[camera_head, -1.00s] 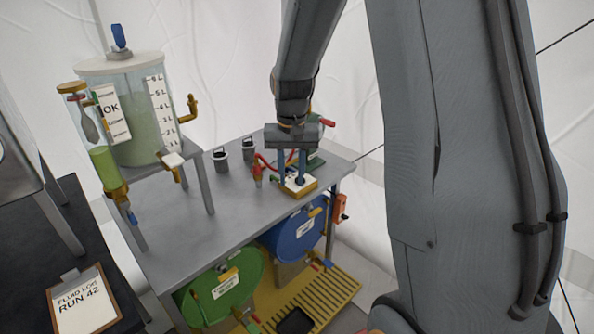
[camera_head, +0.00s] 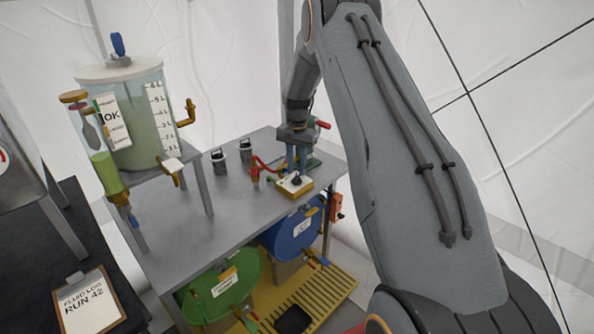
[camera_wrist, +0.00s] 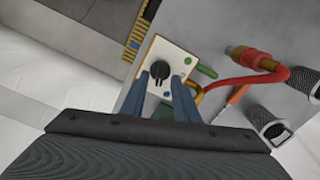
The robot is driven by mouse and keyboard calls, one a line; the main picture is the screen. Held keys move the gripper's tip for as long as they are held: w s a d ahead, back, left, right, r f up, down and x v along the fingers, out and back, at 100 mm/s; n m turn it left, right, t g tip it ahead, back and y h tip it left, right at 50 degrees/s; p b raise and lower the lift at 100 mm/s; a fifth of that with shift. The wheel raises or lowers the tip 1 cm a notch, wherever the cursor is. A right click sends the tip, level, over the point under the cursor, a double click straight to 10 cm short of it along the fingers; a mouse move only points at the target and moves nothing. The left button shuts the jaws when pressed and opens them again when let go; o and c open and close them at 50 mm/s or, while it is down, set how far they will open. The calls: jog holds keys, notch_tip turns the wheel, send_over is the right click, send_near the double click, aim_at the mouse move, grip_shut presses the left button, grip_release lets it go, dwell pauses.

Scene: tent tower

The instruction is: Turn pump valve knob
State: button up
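The black pump valve knob (camera_head: 296,180) sits on a small white-topped box (camera_head: 283,190) with a yellow edge, near the bench's right end. The wrist view shows the knob (camera_wrist: 159,69) on the white panel (camera_wrist: 173,56), with a green and a blue dot beside it. My gripper (camera_head: 297,168) is above the knob, with its fingers pointing down. In the wrist view, my gripper (camera_wrist: 161,80) has its two blue fingers apart, on either side of the knob in the picture. The fingers look open and empty. The knob's exact pointer direction is too small to tell.
A red hose (camera_wrist: 240,80) and a green lever (camera_wrist: 206,71) lie close to the box. Two dark canisters (camera_head: 245,150) stand to its left on the grey bench (camera_head: 225,205). A clear tank (camera_head: 135,110) stands further left. Green and blue drums (camera_head: 292,238) are below.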

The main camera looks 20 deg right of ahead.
aim_at(297, 179)
jog(key=shift+f+p, duration=0.3)
jog(key=shift+f, duration=1.05)
grip_shut()
jog(key=shift+n+b, duration=0.3)
jog(key=shift+n, duration=0.1)
jog(key=n+b, duration=0.2)
jog(key=n, duration=0.2)
jog(key=shift+n+b, duration=0.3)
jog(key=shift+b, duration=0.1)
jog(key=n+b, duration=0.2)
jog(key=n, duration=0.4)
jog(key=shift+n, duration=0.3)
